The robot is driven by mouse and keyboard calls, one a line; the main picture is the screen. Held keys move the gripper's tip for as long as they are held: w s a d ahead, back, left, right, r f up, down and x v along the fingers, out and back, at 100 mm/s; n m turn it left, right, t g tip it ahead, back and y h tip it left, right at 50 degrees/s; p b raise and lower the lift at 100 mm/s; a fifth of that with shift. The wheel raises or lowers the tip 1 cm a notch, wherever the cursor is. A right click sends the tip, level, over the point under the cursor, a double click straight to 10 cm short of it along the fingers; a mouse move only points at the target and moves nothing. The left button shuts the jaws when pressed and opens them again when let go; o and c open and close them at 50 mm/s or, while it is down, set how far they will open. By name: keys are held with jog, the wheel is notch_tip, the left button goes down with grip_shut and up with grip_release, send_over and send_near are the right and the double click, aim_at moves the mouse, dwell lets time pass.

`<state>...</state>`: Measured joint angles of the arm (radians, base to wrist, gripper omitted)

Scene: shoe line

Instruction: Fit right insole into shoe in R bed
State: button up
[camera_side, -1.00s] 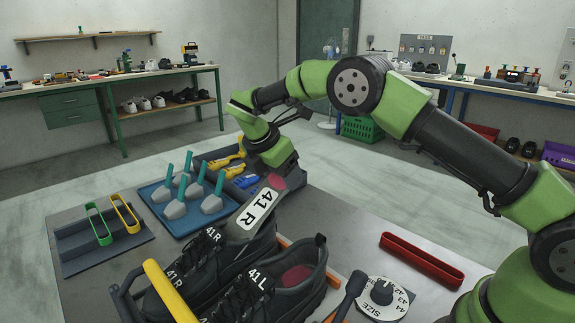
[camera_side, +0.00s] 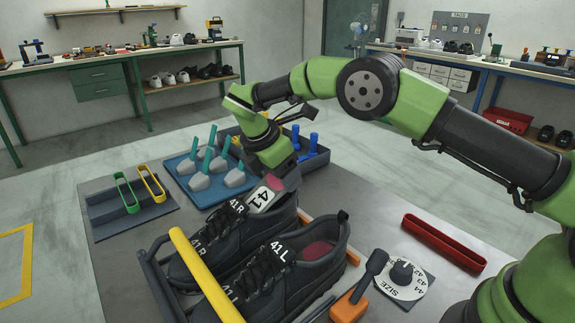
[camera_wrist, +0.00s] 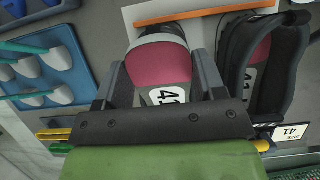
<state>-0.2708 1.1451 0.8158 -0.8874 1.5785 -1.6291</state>
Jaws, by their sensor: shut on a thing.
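My gripper (camera_side: 282,178) is shut on the insole (camera_side: 264,195), which has a white label reading 41 and a dark pink patch. The insole is tilted, its lower part hidden in the opening of the black shoe marked 41R (camera_side: 222,243). In the wrist view the pink insole (camera_wrist: 160,65) lies between the two gripper fingers (camera_wrist: 160,78). How deep it sits, and whether it touches the shoe's inner sole, I cannot tell. The black shoe marked 41L (camera_side: 290,278) stands beside it, with pink inside; it also shows in the wrist view (camera_wrist: 284,70).
A yellow bar (camera_side: 205,275) crosses near the shoes. A blue tray (camera_side: 187,180) with teal-handled tools and a dark bin (camera_side: 318,160) stand behind. A rack (camera_side: 105,220) holds green and yellow loops. A red loop (camera_side: 444,243), a size dial (camera_side: 403,280) and an orange tool (camera_side: 349,308) lie right.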

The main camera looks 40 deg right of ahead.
aim_at(271, 185)
jog(key=shift+a+f, duration=0.15)
jog(key=shift+a, duration=0.35)
jog(key=shift+a+f, duration=0.15)
jog(key=shift+a, duration=0.35)
jog(key=shift+f+y, duration=0.6)
jog(key=shift+f, duration=0.35)
jog(key=o, duration=0.8)
jog(key=shift+o, duration=0.2)
jog(key=shift+r, duration=1.5)
jog(key=shift+r, duration=3.55)
